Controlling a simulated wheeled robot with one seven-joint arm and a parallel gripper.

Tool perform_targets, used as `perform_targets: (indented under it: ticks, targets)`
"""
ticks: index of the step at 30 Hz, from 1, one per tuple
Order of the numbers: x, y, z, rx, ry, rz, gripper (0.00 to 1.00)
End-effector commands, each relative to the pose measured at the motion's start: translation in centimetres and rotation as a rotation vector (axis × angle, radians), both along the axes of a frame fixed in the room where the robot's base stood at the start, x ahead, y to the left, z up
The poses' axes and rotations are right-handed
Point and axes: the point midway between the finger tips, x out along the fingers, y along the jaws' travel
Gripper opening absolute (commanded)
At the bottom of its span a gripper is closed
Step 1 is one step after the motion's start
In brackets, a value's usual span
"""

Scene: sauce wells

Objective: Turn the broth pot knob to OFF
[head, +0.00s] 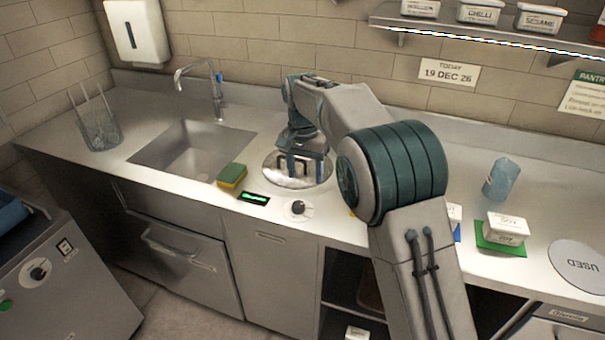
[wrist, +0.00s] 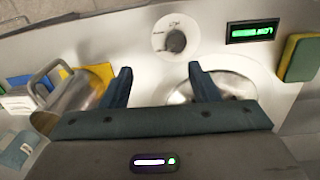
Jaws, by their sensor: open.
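The knob (head: 298,208) is a dark dial on a pale round plate at the counter's front edge. It also shows in the wrist view (wrist: 175,41), top centre, with small markings too blurred to read. My gripper (head: 298,170) is open and empty above a shiny round metal plate (head: 280,181) set in the counter. In the wrist view its fingers (wrist: 160,72) point toward the knob, with the knob beyond the tips and apart from them. A metal pot with a handle (wrist: 68,106) is at left in the wrist view; my arm hides it in the head view.
A display with green lettering (head: 255,198) sits left of the knob, beside a yellow-green sponge (head: 232,175). A sink (head: 185,150) with a tap lies further left. A blue bottle (head: 501,180) and a white tub (head: 507,228) on a green mat stand at right.

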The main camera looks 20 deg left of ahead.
Motion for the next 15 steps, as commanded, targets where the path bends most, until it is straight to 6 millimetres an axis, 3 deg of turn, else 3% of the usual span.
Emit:
perform_targets:
  ticks: [1,7,11,15]
  targets:
    - [0.1,1.0,1.3,-0.004,0.001,0.001,0.55]
    - [0.4,2.6,2.0,-0.012,0.000,-0.011,0.55]
    - [0.6,2.5,1.2,-0.014,0.002,-0.018,0.55]
    - [0.6,2.0,-0.9,-0.016,0.004,-0.022,0.55]
